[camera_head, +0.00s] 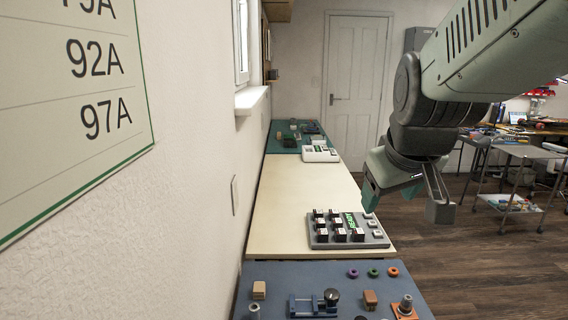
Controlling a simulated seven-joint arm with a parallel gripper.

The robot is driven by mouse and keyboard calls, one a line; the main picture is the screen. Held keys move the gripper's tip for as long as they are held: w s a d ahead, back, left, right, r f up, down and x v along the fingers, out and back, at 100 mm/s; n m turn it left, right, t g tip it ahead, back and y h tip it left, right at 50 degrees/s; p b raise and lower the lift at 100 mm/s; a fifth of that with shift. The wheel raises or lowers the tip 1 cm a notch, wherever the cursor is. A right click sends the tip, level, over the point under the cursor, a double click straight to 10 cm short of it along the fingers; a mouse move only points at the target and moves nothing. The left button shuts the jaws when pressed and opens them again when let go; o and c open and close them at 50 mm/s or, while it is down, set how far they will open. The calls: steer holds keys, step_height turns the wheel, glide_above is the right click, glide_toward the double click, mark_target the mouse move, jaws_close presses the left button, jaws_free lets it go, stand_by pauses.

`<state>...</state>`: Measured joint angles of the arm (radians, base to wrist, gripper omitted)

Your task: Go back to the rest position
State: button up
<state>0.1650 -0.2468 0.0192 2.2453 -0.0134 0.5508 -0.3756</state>
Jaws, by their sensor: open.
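My gripper (405,204) hangs in the upper right of the head view, with its fingers pointing down. The two fingers are apart and nothing shows between them. It is in the air over the right edge of the bench and the floor beside it. In the picture it sits above and to the right of a grey board (320,240), which carries several black and white blocks, a green display (350,223) and white buttons. I see no contact between the gripper and the board.
The cream bench top (290,195) has clear room behind the board. A blue mat (275,275) in front holds small parts and colored rings. A white device (320,154) stands farther back by a green mat (282,130). A wall runs along the left.

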steer(key=s+a+r+m+t+y, duration=0.1)
steer(key=s+a+r+m+t, duration=0.1)
steer(key=s+a+r+m, duration=0.45)
steer(key=s+f+n+g, duration=0.2)
steer(key=s+f, duration=0.3)
steer(key=s, duration=0.4)
steer(key=shift+d+f+n+g, duration=0.2)
steer(key=shift+f+n+g, duration=0.15)
steer(key=shift+n, duration=0.4)
